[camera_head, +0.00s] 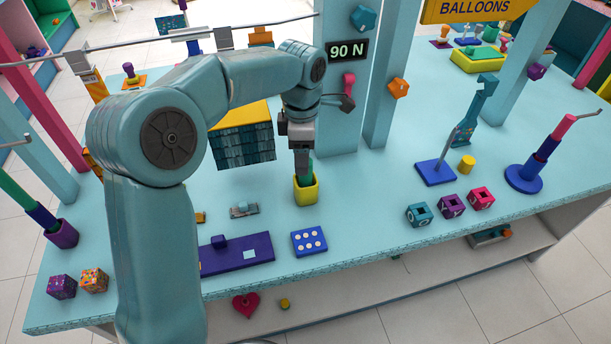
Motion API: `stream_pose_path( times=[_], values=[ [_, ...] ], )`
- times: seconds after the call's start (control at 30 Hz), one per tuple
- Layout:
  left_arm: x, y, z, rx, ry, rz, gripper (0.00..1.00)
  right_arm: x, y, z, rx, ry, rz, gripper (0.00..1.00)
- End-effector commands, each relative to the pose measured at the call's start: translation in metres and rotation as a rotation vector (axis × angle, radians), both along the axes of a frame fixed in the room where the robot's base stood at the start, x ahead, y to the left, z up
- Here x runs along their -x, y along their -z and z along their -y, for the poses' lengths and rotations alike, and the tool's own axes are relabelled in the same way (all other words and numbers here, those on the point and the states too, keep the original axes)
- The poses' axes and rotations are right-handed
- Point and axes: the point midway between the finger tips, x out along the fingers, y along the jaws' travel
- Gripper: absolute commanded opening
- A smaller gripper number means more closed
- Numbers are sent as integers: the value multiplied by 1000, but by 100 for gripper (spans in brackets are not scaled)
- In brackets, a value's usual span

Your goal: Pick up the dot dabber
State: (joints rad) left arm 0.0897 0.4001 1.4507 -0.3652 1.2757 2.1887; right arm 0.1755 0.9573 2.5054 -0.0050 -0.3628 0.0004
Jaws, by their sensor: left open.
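The dot dabber looks to be the dark green stick (308,174) standing upright in a small yellow cup (306,194) near the middle of the table. My left gripper (304,172) points straight down over the cup with its fingers at the green stick. It is open, and its fingers hide part of the stick. I cannot tell whether they touch it. A blue block with white dots (309,241) lies in front of the cup. My right gripper is not in view.
A blue board (236,256) with a raised knob lies left of the dotted block. Teal, purple and pink cubes (451,206) stand at the right front. A teal post (340,110) rises behind the cup. The table between cup and cubes is clear.

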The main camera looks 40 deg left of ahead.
Motion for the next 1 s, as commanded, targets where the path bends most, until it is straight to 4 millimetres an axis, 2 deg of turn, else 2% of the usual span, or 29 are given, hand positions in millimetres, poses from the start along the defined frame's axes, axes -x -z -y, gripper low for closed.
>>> stream_pose_path(
  times=[0.3, 0.4, 0.6, 0.67, 0.8, 1.0],
  values=[
    [-4, 45, 4, 1, 0, -4, 63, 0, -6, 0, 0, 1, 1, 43],
    [-5, 52, 4, 1, 0, -3, 63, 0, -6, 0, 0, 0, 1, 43],
    [-5, 52, 4, 0, 0, -2, 63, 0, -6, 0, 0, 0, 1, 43],
    [-5, 52, 4, 0, 0, -2, 46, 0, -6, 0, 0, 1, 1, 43],
    [-5, 52, 4, 0, 0, -2, 2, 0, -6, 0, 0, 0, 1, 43],
    [-5, 52, 5, 1, 1, -1, 2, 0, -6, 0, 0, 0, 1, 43]
  ],
)
